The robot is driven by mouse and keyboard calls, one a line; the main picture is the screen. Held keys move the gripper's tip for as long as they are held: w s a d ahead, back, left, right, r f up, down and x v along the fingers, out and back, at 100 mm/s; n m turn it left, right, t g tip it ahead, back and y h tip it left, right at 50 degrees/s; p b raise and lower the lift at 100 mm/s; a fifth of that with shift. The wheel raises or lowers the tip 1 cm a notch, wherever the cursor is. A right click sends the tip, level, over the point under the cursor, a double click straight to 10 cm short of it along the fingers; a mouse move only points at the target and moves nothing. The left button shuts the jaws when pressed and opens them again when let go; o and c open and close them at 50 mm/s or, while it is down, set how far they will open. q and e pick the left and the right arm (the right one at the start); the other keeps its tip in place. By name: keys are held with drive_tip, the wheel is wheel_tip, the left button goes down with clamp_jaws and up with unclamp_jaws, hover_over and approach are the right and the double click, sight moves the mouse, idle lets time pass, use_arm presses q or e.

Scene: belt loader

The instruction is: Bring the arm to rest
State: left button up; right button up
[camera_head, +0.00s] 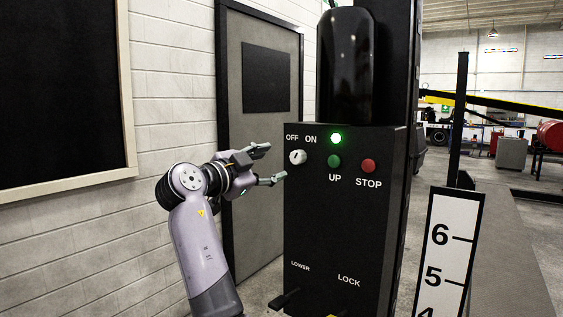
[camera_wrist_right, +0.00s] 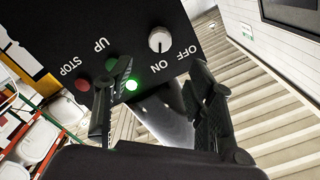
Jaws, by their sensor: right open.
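My right gripper (camera_head: 270,165) is open and empty, just left of the black control box (camera_head: 330,225) in the head view. Its fingers point toward the white rotary knob (camera_head: 297,157) under the OFF and ON labels, with a gap between. In the right wrist view the two spread fingers (camera_wrist_right: 161,75) stand with nothing between them, and the knob (camera_wrist_right: 158,40) shows beyond their tips. The lamp (camera_head: 336,138) glows green; it also shows in the wrist view (camera_wrist_right: 131,85). My left gripper is not in view.
A green UP button (camera_head: 334,161) and a red STOP button (camera_head: 369,166) sit right of the knob. LOWER and LOCK handles are low on the box. A grey door (camera_head: 257,130) and white brick wall (camera_head: 170,80) stand behind my arm. A numbered scale board (camera_head: 446,255) is at right.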

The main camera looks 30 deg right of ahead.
drive_tip(key=shift+v, duration=1.1)
drive_tip(key=shift+f, duration=0.1)
